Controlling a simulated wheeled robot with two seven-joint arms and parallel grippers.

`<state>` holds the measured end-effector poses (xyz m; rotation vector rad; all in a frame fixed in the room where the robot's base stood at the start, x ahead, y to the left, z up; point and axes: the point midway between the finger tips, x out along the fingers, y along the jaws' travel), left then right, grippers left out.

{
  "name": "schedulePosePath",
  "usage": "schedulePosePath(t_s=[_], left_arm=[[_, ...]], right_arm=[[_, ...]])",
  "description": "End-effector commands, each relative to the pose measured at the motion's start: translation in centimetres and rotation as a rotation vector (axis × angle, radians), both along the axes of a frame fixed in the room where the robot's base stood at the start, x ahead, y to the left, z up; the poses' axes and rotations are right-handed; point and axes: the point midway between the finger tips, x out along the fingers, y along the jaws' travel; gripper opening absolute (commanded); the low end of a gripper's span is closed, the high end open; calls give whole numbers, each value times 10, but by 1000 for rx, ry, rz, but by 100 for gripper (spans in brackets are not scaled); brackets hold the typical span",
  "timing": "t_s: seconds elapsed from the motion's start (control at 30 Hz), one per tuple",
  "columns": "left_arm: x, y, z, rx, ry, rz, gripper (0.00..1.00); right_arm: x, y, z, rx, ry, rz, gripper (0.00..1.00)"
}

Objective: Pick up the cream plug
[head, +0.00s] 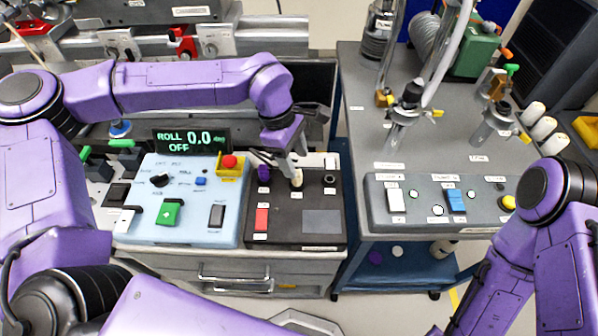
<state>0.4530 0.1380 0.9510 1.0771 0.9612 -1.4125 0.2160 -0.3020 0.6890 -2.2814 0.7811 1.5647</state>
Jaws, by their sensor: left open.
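The cream plug (296,180) stands upright on the dark panel (285,200) right of the light-blue control box. My left gripper (290,168) reaches down over the dark panel from the left arm. It is open, and its fingers are right at the cream plug, partly hiding it. I cannot tell whether they touch it. My right arm shows at the right edge, but its gripper is out of view.
A purple knob (264,174) stands just left of the plug, and a black round socket (329,181) lies to its right. A red rocker switch (262,219) is in front. The light-blue box (185,215) carries a red emergency button (229,161). A grey cart (365,130) stands right.

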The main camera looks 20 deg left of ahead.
Motion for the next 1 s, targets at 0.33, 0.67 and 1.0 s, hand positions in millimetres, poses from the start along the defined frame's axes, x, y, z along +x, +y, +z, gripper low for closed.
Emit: schedulePosePath(t_s=[0.33,0.67,1.0], left_arm=[[-1,-4,-52,0,4,-2,57],[0,-7,-62,1,-1,-4,48],[0,-7,-62,1,-1,-4,0]], right_arm=[[0,0,17,0,-1,0,43],[0,0,17,-1,-1,0,43],[0,0,17,0,-1,0,43]])
